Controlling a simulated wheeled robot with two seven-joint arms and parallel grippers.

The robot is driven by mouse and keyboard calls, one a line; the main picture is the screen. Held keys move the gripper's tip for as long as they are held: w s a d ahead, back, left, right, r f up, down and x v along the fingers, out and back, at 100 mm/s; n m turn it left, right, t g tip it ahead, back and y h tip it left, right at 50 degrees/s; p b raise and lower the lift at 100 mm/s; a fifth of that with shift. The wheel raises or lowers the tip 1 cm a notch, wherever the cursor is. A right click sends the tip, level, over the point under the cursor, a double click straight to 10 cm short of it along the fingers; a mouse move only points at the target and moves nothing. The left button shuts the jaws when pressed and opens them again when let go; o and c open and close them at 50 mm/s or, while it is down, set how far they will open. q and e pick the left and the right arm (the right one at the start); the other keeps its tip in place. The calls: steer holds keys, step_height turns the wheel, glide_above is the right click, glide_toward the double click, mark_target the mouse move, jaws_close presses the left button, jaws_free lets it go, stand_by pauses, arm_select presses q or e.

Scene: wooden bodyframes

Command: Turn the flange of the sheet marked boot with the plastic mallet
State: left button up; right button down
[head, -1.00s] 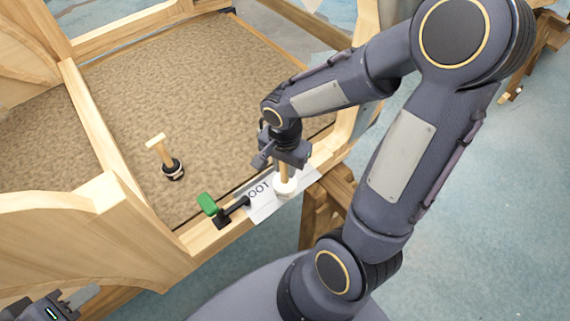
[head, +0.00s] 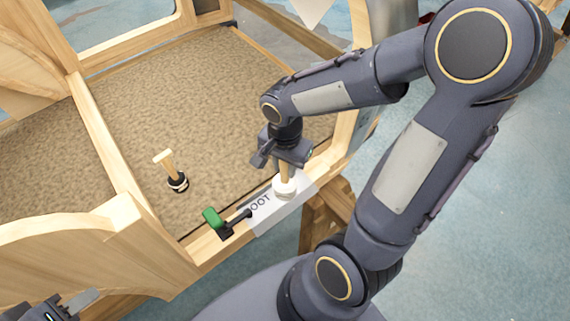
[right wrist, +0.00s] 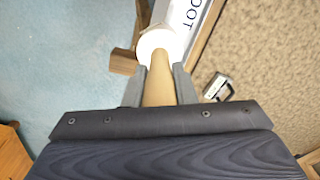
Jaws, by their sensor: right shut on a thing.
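The white sheet (head: 272,211) marked BOOT lies along the wooden sill, its lettering partly covered by a clamp; it also shows in the right wrist view (right wrist: 189,14). My right gripper (head: 286,165) is shut on the wooden handle of the plastic mallet, also seen in the right wrist view (right wrist: 160,84). The mallet's white head (head: 285,188) points down over the sheet's outer part; I cannot tell whether it touches. The flange is hard to make out. My left gripper (head: 78,301) is at the bottom left corner, partly cut off, away from the sheet.
A clamp with a green handle (head: 211,217) sits on the sill at the sheet's left end. A second hammer (head: 176,181) with a dark head stands on the brown carpet. Wooden posts and rails frame the carpeted floor. Blue floor is open at the right.

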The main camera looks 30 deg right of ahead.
steer(key=s+a+r, duration=0.2)
steer(key=s+a, duration=0.3)
steer(key=s, duration=0.2)
steer(key=shift+s+a, duration=0.15)
steer(key=shift+a, duration=0.05)
stand_by(0.3)
steer(key=w+d+n+b, duration=0.1)
steer(key=w+n, duration=0.1)
steer(key=w+d+n+b, duration=0.1)
steer(key=w+d+n, duration=0.1)
steer(key=n, duration=0.1)
steer(key=w+d+r+n+b, duration=0.1)
steer(key=w+n, duration=0.1)
steer(key=n, duration=0.1)
steer(key=shift+w+d, duration=0.4)
steer(key=shift+w+d+n+b, duration=0.25)
steer(key=shift+d+n+b, duration=0.05)
steer(key=shift+n, duration=0.1)
steer(key=shift+f+b, duration=1.15)
steer(key=shift+f, duration=0.2)
